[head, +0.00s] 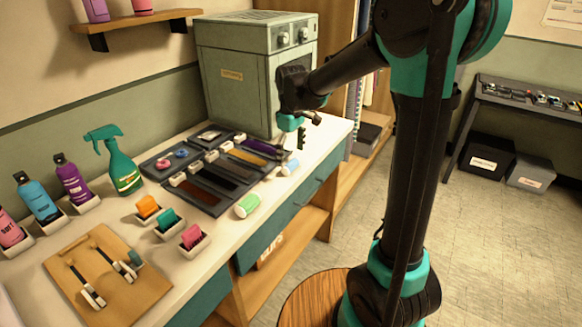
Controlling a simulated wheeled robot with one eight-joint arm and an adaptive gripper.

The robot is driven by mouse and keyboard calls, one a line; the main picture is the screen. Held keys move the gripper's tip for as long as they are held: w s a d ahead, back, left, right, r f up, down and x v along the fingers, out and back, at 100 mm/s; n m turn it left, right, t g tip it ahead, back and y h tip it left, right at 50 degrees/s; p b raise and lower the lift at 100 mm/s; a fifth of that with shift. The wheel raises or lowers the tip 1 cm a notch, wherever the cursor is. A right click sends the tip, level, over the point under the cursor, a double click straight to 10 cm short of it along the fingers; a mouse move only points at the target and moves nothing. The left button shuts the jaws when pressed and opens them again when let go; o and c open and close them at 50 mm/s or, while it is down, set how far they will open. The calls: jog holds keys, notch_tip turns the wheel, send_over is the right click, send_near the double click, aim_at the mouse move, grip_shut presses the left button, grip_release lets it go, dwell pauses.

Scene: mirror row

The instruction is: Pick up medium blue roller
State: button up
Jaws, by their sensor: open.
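A small pale blue roller (290,167) lies at the front edge of the white counter, beside the dark tray; it is the only light blue roller I see. A green and white roller (247,206) lies nearer along the same edge. My gripper (306,131) hangs above the counter, a little above and to the right of the blue roller in the picture. It is open and holds nothing that I can see. The gap between the fingers and the roller is hard to judge.
A dark tray (187,203) with hair swatches lies left of the blue roller. A grey-green cabinet (235,75) stands behind. Small holders with orange, teal and pink items, a wooden board (60,270) and a green spray bottle (122,168) occupy the counter's left.

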aim_at(290, 162)
jog(key=shift+a+f, duration=0.15)
jog(key=shift+f, duration=1.55)
jog(key=c, duration=1.2)
jog(key=shift+r, duration=0.15)
jog(key=shift+c, duration=0.2)
